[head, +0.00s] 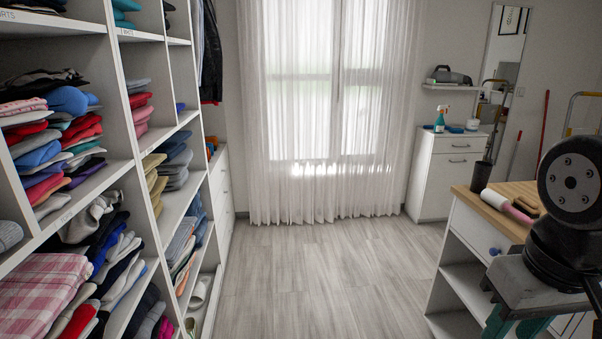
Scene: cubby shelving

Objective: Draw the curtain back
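A sheer white curtain (318,195) hangs drawn across the window on the far wall. It falls in soft folds almost to the floor, and light shows through it. The window frame shows dimly behind it. My gripper (516,326) is at the lower right, with a grey body and teal fingers pointing down. The fingers are cut off by the bottom edge, so I cannot tell whether they are open or shut. It is far from the curtain, on the near side of the room.
Tall white cubby shelving (124,90) with folded clothes lines the left. A wood-topped counter (512,206) stands at the right beside my arm. A white cabinet (446,182) stands right of the curtain. The wooden floor (325,275) between is clear up to the curtain.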

